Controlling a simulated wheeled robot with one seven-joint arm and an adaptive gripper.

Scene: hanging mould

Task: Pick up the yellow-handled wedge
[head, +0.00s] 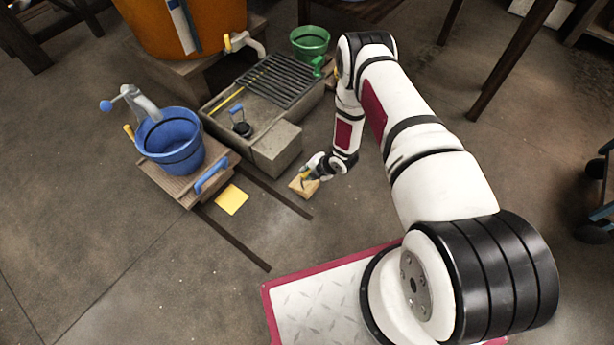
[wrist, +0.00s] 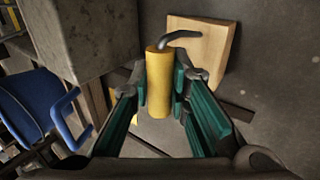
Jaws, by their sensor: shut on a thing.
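The yellow-handled wedge shows in the wrist view as a pale wooden block (wrist: 203,52) with a dark bent metal rod and a thick yellow handle (wrist: 159,88). In the head view the wedge (head: 303,187) is small, at or close to the floor, right of the dark floor rails. My gripper (head: 311,173) is over it, with the arm reaching down from the right. In the wrist view my gripper (wrist: 162,92) has its teal-padded fingers on both sides of the yellow handle, shut on it. Whether the block touches the floor I cannot tell.
A grey stone trough (head: 275,152) with a black grate (head: 283,78) stands just left of my gripper. A blue bucket (head: 177,148) sits on a wooden cart (head: 160,180). A yellow square (head: 231,199) lies on the floor. The floor in front is mostly clear.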

